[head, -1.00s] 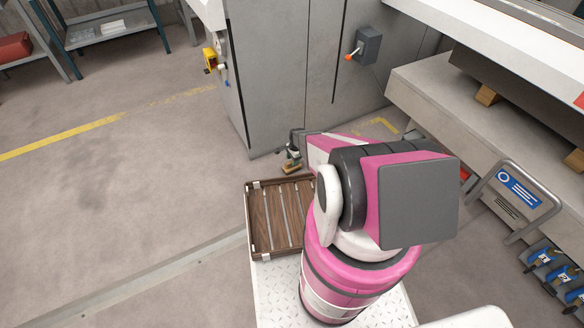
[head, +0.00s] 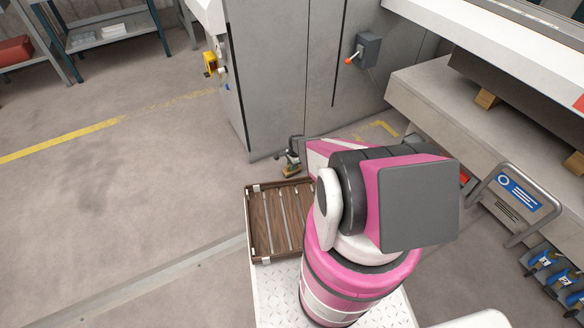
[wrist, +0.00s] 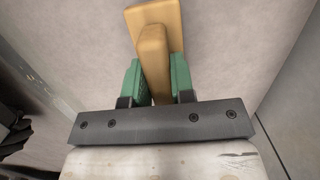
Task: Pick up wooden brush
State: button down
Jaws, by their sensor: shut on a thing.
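The wooden brush (wrist: 151,52) is a pale tan wooden block with a narrower raised part, seen in the wrist view. My gripper (wrist: 153,80) has green fingers shut on the narrower part, one on each side. In the head view the brush (head: 291,171) is small, in my gripper (head: 290,165) just past the far edge of the slatted wooden tray. Its bristles are not visible. The grey floor shows behind it in the wrist view, and I cannot tell its height above the floor.
The slatted brown tray (head: 251,225) lies close to the brush, on the near side. A grey cabinet (head: 281,75) stands just beyond. A blue-and-white sign on a stand (head: 518,190) is at the right. Open floor (head: 130,190) extends left.

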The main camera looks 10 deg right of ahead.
jog(key=r, duration=0.4)
jog(key=shift+s+a+r, duration=0.25)
jog(key=shift+s, duration=0.05)
jog(key=s+a+r, duration=0.5)
jog(key=a+r, duration=0.1)
jog(key=a, duration=0.3)
jog(key=shift+a, duration=0.35)
jog(key=shift+s+r, duration=0.1)
